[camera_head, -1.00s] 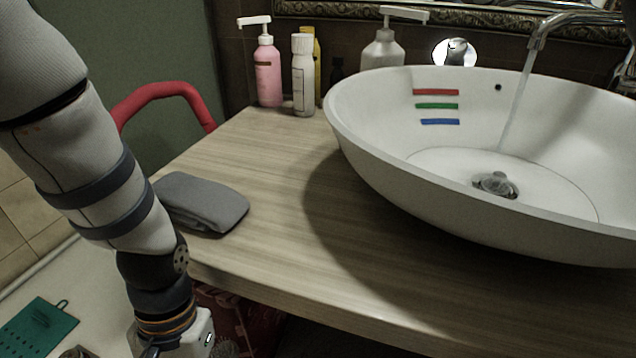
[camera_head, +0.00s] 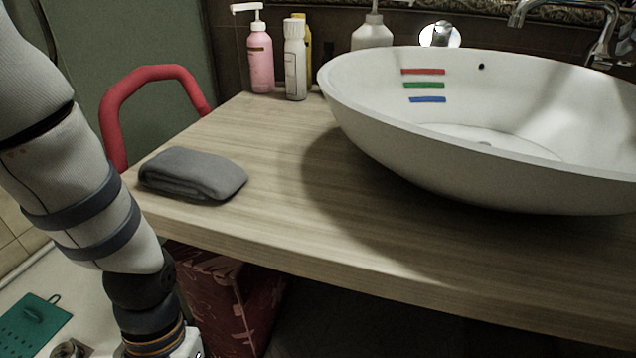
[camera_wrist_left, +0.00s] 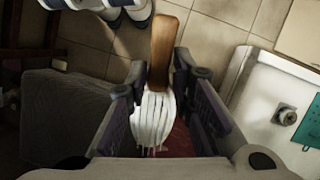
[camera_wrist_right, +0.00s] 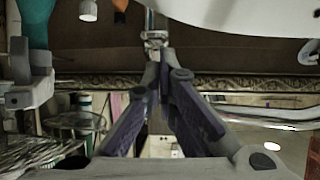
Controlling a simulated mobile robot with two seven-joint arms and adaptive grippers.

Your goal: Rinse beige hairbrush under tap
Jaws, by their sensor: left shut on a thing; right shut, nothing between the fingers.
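The beige hairbrush has a brown handle (camera_wrist_left: 168,45) and pale bristles (camera_wrist_left: 153,122) in the left wrist view. My left gripper (camera_wrist_left: 160,85) is shut on it. In the head view the left arm hangs at the left, and its gripper and the brush are below the frame. The chrome tap (camera_head: 515,18) stands over the white basin (camera_head: 400,140) at the upper right. No water stream shows from it. In the right wrist view my right gripper (camera_wrist_right: 165,62) is shut and empty, close to a chrome fitting (camera_wrist_right: 154,40); I cannot tell whether they touch.
A folded grey towel (camera_head: 192,175) lies on the wooden counter (camera_head: 265,190). A pink pump bottle (camera_head: 260,60) and a white bottle (camera_head: 295,65) stand at the back. A red rail (camera_head: 112,115) is beside the counter. The counter left of the basin is mostly clear.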

